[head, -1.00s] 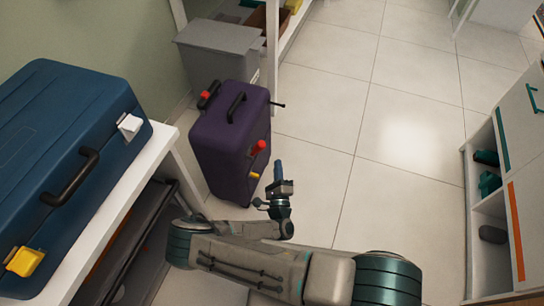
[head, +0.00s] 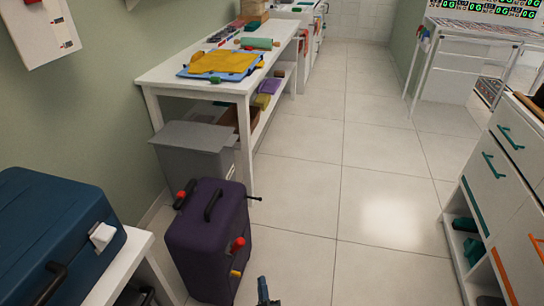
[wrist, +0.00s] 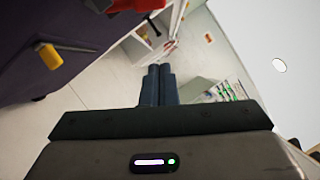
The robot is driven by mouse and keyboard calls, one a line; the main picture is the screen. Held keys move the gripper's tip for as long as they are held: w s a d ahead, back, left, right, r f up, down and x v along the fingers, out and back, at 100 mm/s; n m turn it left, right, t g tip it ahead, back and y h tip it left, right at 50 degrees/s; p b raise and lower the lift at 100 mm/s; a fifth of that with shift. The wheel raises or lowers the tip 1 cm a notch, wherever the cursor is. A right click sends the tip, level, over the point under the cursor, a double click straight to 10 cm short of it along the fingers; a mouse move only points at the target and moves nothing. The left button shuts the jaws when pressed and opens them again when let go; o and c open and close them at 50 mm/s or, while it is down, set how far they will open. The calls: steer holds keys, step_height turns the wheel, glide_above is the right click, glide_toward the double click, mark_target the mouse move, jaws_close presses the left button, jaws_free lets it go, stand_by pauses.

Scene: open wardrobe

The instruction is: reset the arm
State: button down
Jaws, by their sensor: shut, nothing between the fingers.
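My gripper (wrist: 158,86) shows in the wrist view with its two dark blue fingers pressed together and nothing between them. In the head view only the tip of my gripper (head: 264,290) shows at the bottom edge, in front and to the right of the purple suitcase (head: 205,245). The suitcase stands upright on the floor, with red and yellow parts on its side. In the wrist view the suitcase (wrist: 50,40) fills the upper left, apart from the fingers. The rest of my arm is out of the head view.
A blue case (head: 50,235) lies on a white shelf at left. A grey bin (head: 190,165) stands behind the suitcase. A white table (head: 240,90) holds folded cloths. White drawers (head: 510,190) stand at right. The tiled floor (head: 350,200) between is clear.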

steer(key=d+r+m+g+h+p, duration=0.2)
steer(key=d+r+m+g+h, duration=0.35)
steer(key=r+m, duration=0.4)
steer(key=d+r+m+g+h+p, duration=0.3)
steer(key=d+r+m+g+h, duration=0.3)
steer(key=r+m, duration=0.4)
steer(key=d+r+m+g+h+p, duration=0.2)
steer(key=d+r+m+g+h, duration=0.3)
steer(key=r+m+h, duration=0.45)
steer(key=s+d+r+m+y+p, duration=0.1)
steer(key=s+r+m+y+p, duration=0.2)
steer(key=r+m+y, duration=0.2)
steer(key=s+d+r+m+y+p, duration=0.1)
steer(key=s+r+m+y+p, duration=0.2)
steer(key=r+m+y, duration=0.3)
steer(key=s+d+r+m+y+p, duration=0.1)
steer(key=s+r+m+y+p, duration=0.2)
steer(key=r+m+y, duration=0.3)
step_height(320, 180, up, 10)
steer(key=s+m, duration=0.1)
steer(key=m, duration=0.3)
steer(key=shift+s+d+f+m+g, duration=0.2)
steer(key=shift+s+d+m+g, duration=0.1)
steer(key=shift+d+m+g, duration=0.1)
